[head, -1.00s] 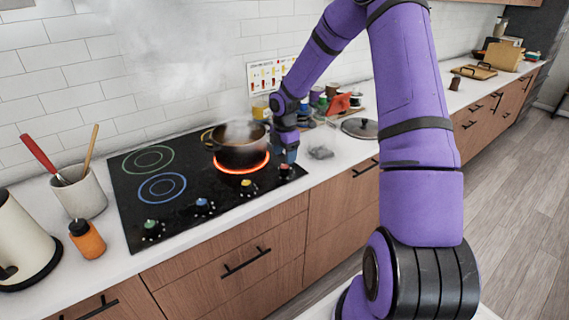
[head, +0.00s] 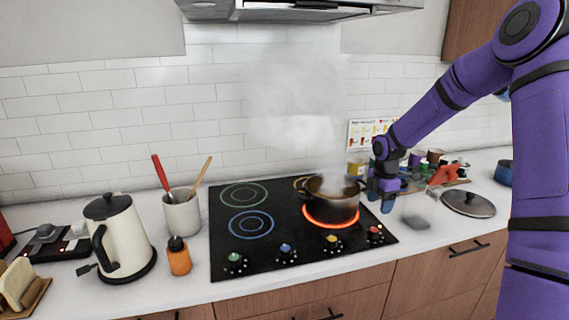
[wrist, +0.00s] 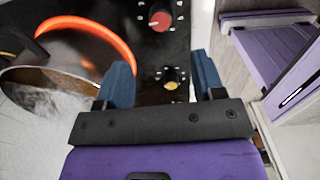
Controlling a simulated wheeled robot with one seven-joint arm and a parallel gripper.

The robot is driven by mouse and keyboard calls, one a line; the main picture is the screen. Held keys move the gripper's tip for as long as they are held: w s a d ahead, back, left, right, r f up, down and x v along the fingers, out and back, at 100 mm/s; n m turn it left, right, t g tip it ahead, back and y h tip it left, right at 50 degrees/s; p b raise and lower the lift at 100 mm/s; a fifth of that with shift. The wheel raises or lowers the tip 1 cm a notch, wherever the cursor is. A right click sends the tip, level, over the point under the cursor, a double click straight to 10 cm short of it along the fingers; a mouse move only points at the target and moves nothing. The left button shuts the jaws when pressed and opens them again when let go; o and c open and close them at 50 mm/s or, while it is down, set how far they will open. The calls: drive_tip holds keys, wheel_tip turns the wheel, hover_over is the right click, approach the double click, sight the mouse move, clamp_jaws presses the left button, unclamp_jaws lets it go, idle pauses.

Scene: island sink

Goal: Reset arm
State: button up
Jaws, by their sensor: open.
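My purple arm comes in from the right in the head view. My gripper (head: 386,198) is just right of the cooktop (head: 262,258), near its right edge. In the wrist view my gripper (wrist: 163,82) shows two blue fingers spread apart with nothing between them. Below the fingers are the black cooktop surface, a yellow knob (wrist: 172,79) and a red knob (wrist: 160,20). A steaming brown pot (head: 330,205) stands on a glowing red burner (head: 333,223), left of my gripper. The pot also shows at the left of the wrist view (wrist: 50,85).
A pot lid (head: 468,203) lies on the counter right of my gripper. Several jars and a red stand (head: 445,174) are behind it. A kettle (head: 118,235), an orange bottle (head: 178,256) and a utensil crock (head: 182,215) stand left of the cooktop. A range hood (head: 310,10) hangs above.

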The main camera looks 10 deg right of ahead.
drive_tip(key=s+a+r+m+t+h, duration=0.1)
drive_tip(key=s+a+r+m, duration=0.5)
drive_tip(key=r, duration=0.4)
drive_tip(key=s+a+r+m+t+h, duration=0.1)
drive_tip(key=s+a+r+m, duration=0.25)
drive_tip(key=s+r, duration=0.55)
drive_tip(key=s+a+r+m+t, duration=0.1)
drive_tip(key=s+a+r+m, duration=0.1)
drive_tip(key=s, duration=0.4)
drive_tip(key=s+a+r+m+t+y, duration=0.1)
drive_tip(key=s+a+r+m, duration=0.1)
drive_tip(key=s+m, duration=0.2)
drive_tip(key=s+a+r+m+t+y, duration=0.1)
drive_tip(key=s+a+r+m, duration=0.1)
drive_tip(key=s, duration=0.7)
drive_tip(key=shift+s+r+m, duration=0.2)
drive_tip(key=shift+r+m, duration=0.35)
drive_tip(key=shift+r, duration=0.05)
